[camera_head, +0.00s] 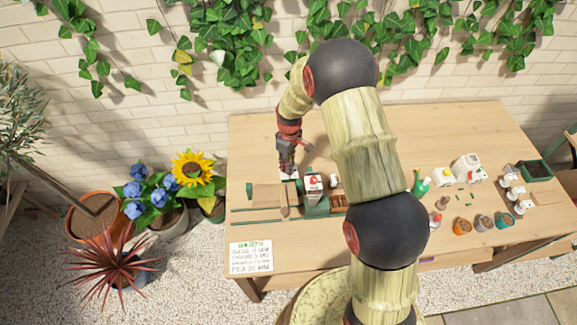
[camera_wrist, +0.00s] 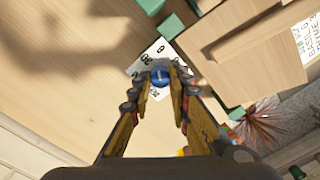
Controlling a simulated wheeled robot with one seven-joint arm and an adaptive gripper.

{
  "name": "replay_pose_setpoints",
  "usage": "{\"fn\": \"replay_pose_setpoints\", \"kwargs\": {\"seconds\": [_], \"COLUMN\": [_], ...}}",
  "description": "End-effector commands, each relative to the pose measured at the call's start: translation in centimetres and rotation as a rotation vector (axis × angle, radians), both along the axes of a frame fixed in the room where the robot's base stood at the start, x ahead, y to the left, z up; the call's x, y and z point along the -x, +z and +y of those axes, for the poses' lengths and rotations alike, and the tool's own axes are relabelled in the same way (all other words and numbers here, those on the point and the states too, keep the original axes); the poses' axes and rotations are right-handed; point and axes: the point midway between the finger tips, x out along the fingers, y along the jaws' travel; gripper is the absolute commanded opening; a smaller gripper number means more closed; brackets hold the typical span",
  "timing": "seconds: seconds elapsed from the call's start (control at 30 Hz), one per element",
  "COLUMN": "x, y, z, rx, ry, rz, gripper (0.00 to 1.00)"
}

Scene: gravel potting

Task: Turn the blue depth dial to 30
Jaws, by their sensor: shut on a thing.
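The blue depth dial (camera_wrist: 160,77) sits on a white plate (camera_wrist: 150,59) printed with numbers; a 20 is readable beside the dial. My gripper (camera_wrist: 161,73) is shut on the dial, with one yellow finger on each side of it. I cannot tell which number the dial points to. In the head view my gripper (camera_head: 287,170) reaches down to the white plate (camera_head: 289,176) at the left part of the table, and the dial is hidden beneath it.
The wooden table (camera_head: 400,130) holds a green-based device with a white box (camera_head: 313,184) right of my gripper. A written card (camera_head: 251,257) lies at the front left corner. Bottles and small pots (camera_head: 482,223) stand at the right. Flowers (camera_head: 190,168) are left of the table.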

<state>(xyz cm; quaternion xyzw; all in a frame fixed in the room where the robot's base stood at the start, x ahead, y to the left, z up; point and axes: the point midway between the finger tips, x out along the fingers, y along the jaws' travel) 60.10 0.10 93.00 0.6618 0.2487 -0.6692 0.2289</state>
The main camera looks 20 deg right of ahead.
Motion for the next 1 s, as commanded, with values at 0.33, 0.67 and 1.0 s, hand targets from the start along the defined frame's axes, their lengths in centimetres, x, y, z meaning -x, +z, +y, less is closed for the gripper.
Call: {"fn": "replay_pose_setpoints", "kwargs": {"seconds": [0.33, 0.67, 1.0], "x": [0.0, -0.06, -0.05], "y": [-0.04, 0.05, 0.07], "z": [0.06, 0.09, 0.09], "rx": [0.001, 0.0, 0.001], "ry": [0.302, 0.483, 0.542], "rz": [-0.001, -0.002, -0.002], "gripper": [0.0, 0.0, 0.0]}}
